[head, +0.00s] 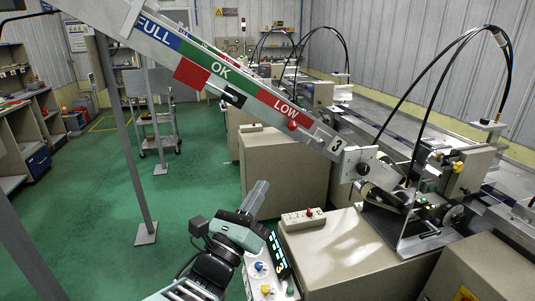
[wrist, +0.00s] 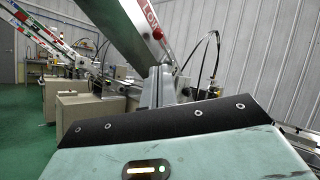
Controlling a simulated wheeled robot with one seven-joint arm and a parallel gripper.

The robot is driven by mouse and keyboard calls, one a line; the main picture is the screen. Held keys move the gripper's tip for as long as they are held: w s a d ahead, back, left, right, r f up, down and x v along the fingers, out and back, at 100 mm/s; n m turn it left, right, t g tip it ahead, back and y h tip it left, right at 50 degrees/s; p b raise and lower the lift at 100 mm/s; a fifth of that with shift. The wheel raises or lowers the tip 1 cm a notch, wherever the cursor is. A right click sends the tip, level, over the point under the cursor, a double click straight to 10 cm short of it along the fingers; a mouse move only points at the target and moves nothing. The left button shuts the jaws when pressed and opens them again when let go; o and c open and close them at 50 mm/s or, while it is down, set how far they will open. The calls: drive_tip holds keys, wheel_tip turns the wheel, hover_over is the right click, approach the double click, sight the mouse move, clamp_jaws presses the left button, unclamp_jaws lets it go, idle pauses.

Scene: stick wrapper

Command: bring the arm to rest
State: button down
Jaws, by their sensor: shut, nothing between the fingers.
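My gripper (head: 259,188) is at the lower middle of the head view, at the end of my pale teal and dark grey arm. It points up and slightly right, with empty air around its tip. Its fingers are together and hold nothing. In the wrist view the grey fingers (wrist: 158,84) stand upright side by side beyond the dark plate, below the sloping chute (wrist: 127,32). My arm hides part of the cabinet front and floor behind it.
The chute (head: 222,68), with FULL, OK and LOW bands, slopes down to the wrapper machine (head: 405,190) on the right. A beige control box (head: 303,218) stands on the cabinet (head: 340,243) beside my arm. A grey post (head: 127,150) stands left. Green floor (head: 85,200) is open there.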

drive_tip(key=s+d+f+m+g+b, duration=0.1)
drive_tip(key=s+d+f+m+g, duration=0.1)
drive_tip(key=d+f+m+g, duration=0.5)
drive_tip(key=s+d+f+m+g+b, duration=0.1)
drive_tip(key=s+d+f+m+g, duration=0.25)
drive_tip(key=d+g, duration=0.6)
drive_tip(key=s+r+m+g+y+b, duration=0.2)
drive_tip(key=s+m+g+y+b, duration=0.1)
drive_tip(key=s+m+y, duration=0.9)
drive_tip(key=shift+s+r+m+g+y, duration=0.15)
drive_tip(key=shift+s+m+g+y, duration=0.25)
drive_tip(key=shift+s+m, duration=2.15)
drive_tip(key=shift+s+d+n, duration=0.1)
drive_tip(key=shift+s+n, duration=0.2)
